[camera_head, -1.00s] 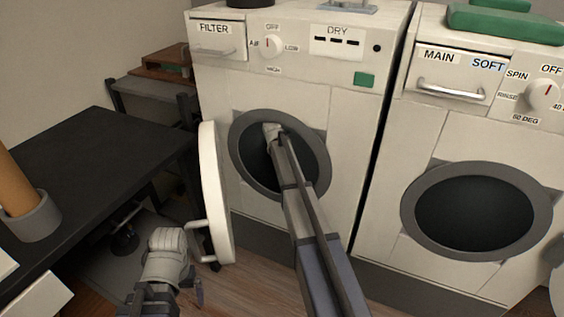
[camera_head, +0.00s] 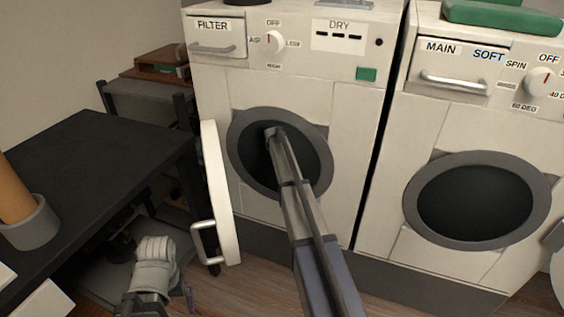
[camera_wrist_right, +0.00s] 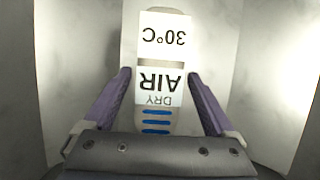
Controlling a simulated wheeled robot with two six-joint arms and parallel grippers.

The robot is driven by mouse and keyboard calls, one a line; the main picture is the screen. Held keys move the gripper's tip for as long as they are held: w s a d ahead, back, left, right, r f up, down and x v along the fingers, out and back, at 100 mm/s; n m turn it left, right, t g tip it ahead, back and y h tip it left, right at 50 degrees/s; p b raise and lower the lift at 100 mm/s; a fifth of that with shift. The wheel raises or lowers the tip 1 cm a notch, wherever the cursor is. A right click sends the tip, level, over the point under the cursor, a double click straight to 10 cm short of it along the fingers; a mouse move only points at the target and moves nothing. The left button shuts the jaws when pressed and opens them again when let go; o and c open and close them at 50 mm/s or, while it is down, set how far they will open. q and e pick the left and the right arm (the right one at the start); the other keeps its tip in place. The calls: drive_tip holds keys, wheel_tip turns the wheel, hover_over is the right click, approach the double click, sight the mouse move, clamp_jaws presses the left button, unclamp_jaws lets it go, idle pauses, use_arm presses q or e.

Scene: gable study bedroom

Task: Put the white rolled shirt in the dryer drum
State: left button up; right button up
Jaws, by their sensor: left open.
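The white rolled shirt (camera_wrist_right: 159,60) shows in the right wrist view as a pale roll with a 30°C label, an AIR DRY tag and blue stripes. My right gripper (camera_wrist_right: 160,76) has a fingertip close against each side of it. In the head view my right arm reaches through the round opening of the dryer drum (camera_head: 238,150), and the shirt cannot be made out there. The dryer door (camera_head: 222,190) is swung open to the left. My left gripper (camera_head: 187,291) is open and empty, low beside the door's handle.
A washer (camera_head: 425,195) with a dark round window stands to the right. A black table (camera_head: 90,160) fills the left, with a roll in a grey cup (camera_head: 32,222) on it. Wooden floor shows below the dryer.

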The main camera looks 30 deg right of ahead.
drive_tip(key=shift+o, duration=0.5)
drive_tip(key=shift+r, duration=0.1)
drive_tip(key=shift+r+p, duration=0.3)
drive_tip(key=shift+p, duration=0.15)
drive_tip(key=shift+s+a+r+p, duration=0.15)
drive_tip(key=shift+a+r+p, duration=0.05)
drive_tip(key=shift+r+p, duration=0.35)
drive_tip(key=s+a, duration=0.2)
drive_tip(key=a, duration=0.1)
drive_tip(key=s+a, duration=0.5)
drive_tip(key=a, duration=0.1)
drive_tip(key=shift+s+f, duration=0.15)
drive_tip(key=shift+s, duration=0.25)
